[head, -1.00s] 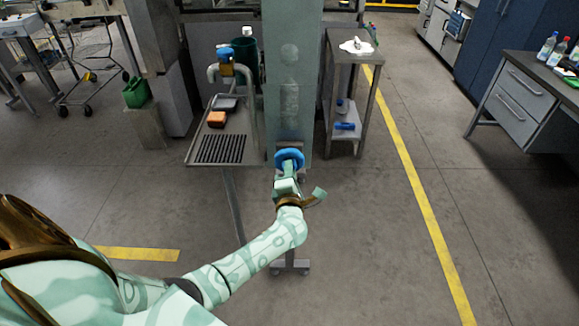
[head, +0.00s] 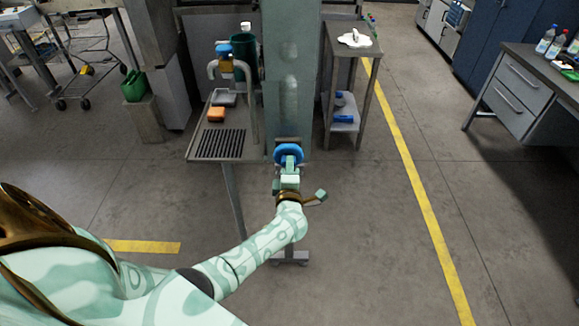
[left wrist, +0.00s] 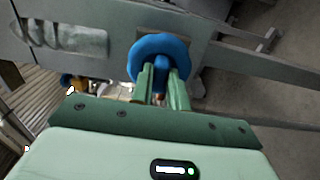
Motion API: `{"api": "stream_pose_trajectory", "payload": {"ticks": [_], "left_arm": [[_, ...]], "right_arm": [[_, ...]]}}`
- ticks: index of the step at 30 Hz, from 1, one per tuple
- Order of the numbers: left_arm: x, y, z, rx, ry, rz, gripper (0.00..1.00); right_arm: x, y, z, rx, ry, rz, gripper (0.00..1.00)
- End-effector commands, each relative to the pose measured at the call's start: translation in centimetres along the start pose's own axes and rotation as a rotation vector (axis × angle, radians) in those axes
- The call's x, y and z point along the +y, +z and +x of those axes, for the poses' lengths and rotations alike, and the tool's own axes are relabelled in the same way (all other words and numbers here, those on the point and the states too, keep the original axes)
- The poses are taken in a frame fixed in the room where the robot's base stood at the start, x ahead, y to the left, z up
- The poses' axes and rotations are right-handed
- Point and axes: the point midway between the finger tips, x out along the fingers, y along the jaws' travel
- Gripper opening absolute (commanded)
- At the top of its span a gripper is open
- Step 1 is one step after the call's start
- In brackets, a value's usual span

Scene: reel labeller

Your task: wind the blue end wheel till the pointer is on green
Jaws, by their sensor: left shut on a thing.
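The blue end wheel (head: 289,153) is on the near end of the tall grey-green machine panel (head: 291,70) in the middle of the head view. It also shows in the left wrist view (left wrist: 159,50) as a thick blue ring with a blue bar across its middle. My left gripper (head: 289,168) is at the wheel. In the left wrist view its two green fingers (left wrist: 163,78) are shut on the bar of the wheel. I cannot make out a pointer or a green mark in either view. My right gripper is not in view.
A small shelf stand (head: 347,75) with a white cloth (head: 355,39) is on the right. The floor right of the yellow line is clear.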

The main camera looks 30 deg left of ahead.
Motion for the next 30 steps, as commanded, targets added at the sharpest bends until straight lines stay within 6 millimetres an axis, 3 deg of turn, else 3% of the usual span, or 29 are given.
{"api": "stream_pose_trajectory", "payload": {"ticks": [3,4,6,17,22,30], "left_arm": [[-0.2,0.1,-0.2,-0.003,-0.005,0.001,0.0],[-0.3,0.1,-0.2,-0.003,-0.005,0.0,0.22],[-0.2,0.1,-0.2,-0.002,-0.005,0.0,0.38],[-0.1,0.0,-0.7,-0.002,-0.003,-0.001,0.38],[-0.1,0.0,-3.7,-0.001,-0.005,-0.003,0.38],[-0.1,0.0,-11.2,-0.001,-0.006,-0.002,0.38]], "right_arm": [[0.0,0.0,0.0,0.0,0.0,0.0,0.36],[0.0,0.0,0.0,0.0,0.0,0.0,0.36],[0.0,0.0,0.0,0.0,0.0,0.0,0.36],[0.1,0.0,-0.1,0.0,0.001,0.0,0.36],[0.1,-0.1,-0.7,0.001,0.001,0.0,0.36],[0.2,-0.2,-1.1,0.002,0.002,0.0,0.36]]}}
